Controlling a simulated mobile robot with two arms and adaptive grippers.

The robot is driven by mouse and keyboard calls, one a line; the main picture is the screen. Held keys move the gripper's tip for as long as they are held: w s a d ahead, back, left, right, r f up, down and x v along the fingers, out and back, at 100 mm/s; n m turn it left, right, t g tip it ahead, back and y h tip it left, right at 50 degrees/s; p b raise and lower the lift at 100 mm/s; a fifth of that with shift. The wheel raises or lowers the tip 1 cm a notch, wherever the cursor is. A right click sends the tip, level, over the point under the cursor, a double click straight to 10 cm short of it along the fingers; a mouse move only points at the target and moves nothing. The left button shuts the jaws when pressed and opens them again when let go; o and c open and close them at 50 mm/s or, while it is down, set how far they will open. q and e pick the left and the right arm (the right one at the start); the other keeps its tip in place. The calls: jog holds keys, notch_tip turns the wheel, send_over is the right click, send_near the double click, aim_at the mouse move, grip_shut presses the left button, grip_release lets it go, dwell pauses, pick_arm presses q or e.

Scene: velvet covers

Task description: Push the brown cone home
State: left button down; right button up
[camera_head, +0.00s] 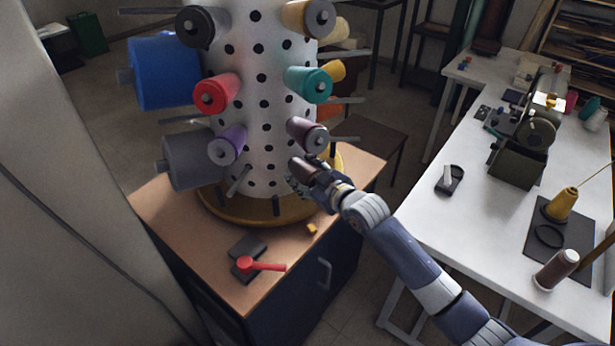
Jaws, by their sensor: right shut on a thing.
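The cone is low on the front right side of a white, dotted, peg-studded column (262,105). Whether the cone is fully seated on its peg cannot be told, as my fingers cover part of it. My left gripper is not in view.
Red (216,93), purple (228,145) and teal (309,83) cones stick out of the column. The yellow round base (235,208) stands on a wooden cabinet (165,215) with a red-handled tool (260,265). A white table (470,220) at right holds another brown spool (556,268).

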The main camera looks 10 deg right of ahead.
jog(key=shift+w+f, duration=0.15)
jog(key=shift+f, duration=0.1)
jog(key=o, duration=1.1)
jog(key=shift+f, duration=0.1)
jog(key=shift+o, duration=0.5)
jog(key=shift+w+f, duration=0.1)
jog(key=shift+w, duration=0.2)
jog(key=shift+s, duration=0.1)
